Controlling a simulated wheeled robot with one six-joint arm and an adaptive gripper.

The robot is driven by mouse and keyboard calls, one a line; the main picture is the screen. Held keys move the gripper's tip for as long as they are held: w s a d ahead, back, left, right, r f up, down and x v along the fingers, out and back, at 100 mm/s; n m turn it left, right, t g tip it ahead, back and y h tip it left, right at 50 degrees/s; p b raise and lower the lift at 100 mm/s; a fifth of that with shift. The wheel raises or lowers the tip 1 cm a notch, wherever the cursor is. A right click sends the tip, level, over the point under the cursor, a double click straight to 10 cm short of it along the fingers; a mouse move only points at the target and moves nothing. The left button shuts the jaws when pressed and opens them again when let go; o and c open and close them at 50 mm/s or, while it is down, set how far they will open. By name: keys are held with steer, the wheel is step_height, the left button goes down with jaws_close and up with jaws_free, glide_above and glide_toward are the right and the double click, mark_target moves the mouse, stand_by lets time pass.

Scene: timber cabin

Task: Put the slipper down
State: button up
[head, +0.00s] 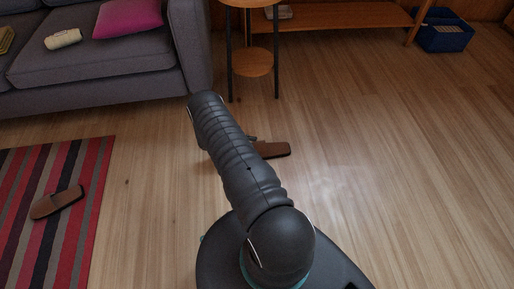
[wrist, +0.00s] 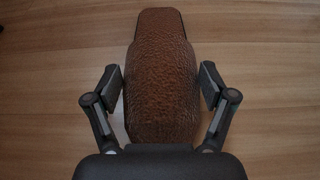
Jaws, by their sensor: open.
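A brown slipper (head: 272,149) lies on the wooden floor, partly hidden behind my arm in the head view. In the wrist view the slipper (wrist: 160,75) fills the middle, with its brown textured upper towards me. My gripper (wrist: 161,82) is open, with one finger on each side of the slipper and a narrow gap showing at each side. In the head view my gripper is mostly hidden by my arm. A second brown slipper (head: 57,203) lies on the striped rug at the left.
The striped rug (head: 84,158) covers the floor at left. A grey sofa (head: 95,72) with a pink cushion (head: 128,17) and a rolled cloth (head: 63,39) stands behind. A small round side table (head: 252,62) and a blue crate (head: 443,38) are farther back. The floor at right is clear.

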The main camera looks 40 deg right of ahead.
steer(key=v, duration=0.9)
steer(key=shift+a+b, duration=0.1)
steer(key=shift+b, duration=0.25)
steer(key=shift+w+a+r, duration=0.35)
steer(key=shift+a+r, duration=0.05)
steer(key=w+a+r+m+t+y, duration=0.1)
steer(key=w+a+r+m+y, duration=0.1)
steer(key=r, duration=0.8)
steer(key=w+a+r+m+t+y, duration=0.1)
steer(key=w+a+r, duration=0.1)
steer(key=r, duration=0.8)
steer(key=s+a+r+m+t+y, duration=0.1)
steer(key=s+a+r+m, duration=0.15)
steer(key=r, duration=0.65)
steer(key=s+a+r+m+t+y, duration=0.1)
steer(key=s+a+r+y, duration=0.15)
steer(key=r, duration=0.55)
steer(key=s+a+r+m+t+y, duration=0.2)
steer(key=s+a+r+m+t, duration=0.3)
steer(key=s+r, duration=0.7)
steer(key=s+a+r+t+y, duration=0.1)
steer(key=s+a+r+t, duration=0.1)
steer(key=s, duration=0.5)
steer(key=s+a+r+t+y, duration=0.1)
steer(key=s+a+r+y, duration=0.1)
steer(key=s+a, duration=0.3)
steer(key=shift+s+a+r+t, duration=0.4)
steer(key=shift+s+r, duration=0.25)
steer(key=shift+s, duration=0.3)
